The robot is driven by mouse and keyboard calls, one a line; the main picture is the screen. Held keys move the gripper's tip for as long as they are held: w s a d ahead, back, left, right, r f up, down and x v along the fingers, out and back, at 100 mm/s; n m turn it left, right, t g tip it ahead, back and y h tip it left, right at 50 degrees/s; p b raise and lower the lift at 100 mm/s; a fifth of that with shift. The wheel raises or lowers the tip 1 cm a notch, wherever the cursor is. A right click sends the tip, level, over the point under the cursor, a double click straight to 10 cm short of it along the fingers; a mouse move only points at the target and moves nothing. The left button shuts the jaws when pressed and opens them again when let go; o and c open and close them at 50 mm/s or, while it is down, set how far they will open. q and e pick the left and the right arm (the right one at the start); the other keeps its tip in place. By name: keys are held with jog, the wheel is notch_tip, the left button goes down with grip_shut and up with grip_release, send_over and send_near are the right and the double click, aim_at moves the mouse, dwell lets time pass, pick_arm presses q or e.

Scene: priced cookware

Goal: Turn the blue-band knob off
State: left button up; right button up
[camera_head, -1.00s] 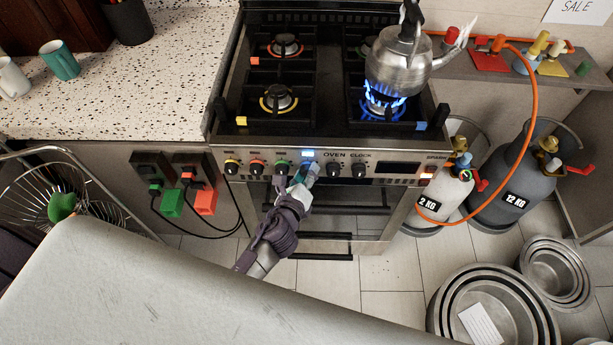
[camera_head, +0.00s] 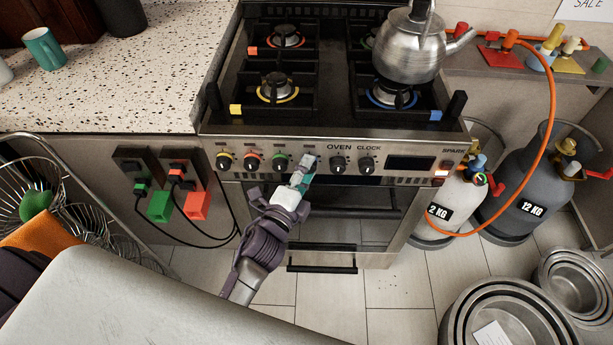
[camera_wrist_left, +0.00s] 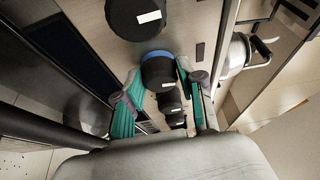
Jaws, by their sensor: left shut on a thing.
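The blue-band knob (camera_wrist_left: 158,72) is a dark knob with a blue ring, seen in the left wrist view. My left gripper (camera_head: 304,170) is at the fourth knob from the left on the stove front, and its teal fingers cover most of that knob in the head view. In the left wrist view, the gripper (camera_wrist_left: 158,88) has one finger on each side of the knob and is shut on it. The front right burner (camera_head: 393,94) has a blue ring and shows no flame. The lamp above the gripped knob is dark. My right gripper is not in view.
Yellow-, red- and green-banded knobs stand left of my gripper; the oven knob (camera_head: 338,165) is close on its right. A steel kettle (camera_head: 410,46) stands over the right burners. Gas cylinders (camera_head: 530,190) and an orange hose (camera_head: 548,120) are at the right.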

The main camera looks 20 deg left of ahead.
pick_arm(q)
jog(key=shift+f+n+b, duration=0.15)
jog(key=shift+n+b, duration=0.5)
jog(key=shift+n, duration=0.25)
jog(key=shift+t, duration=0.3)
jog(key=o, duration=0.9)
jog(key=shift+c, duration=0.2)
jog(key=s+a, duration=0.1)
jog(key=s, duration=1.1)
jog(key=shift+f, duration=0.4)
jog(key=shift+a, duration=0.1)
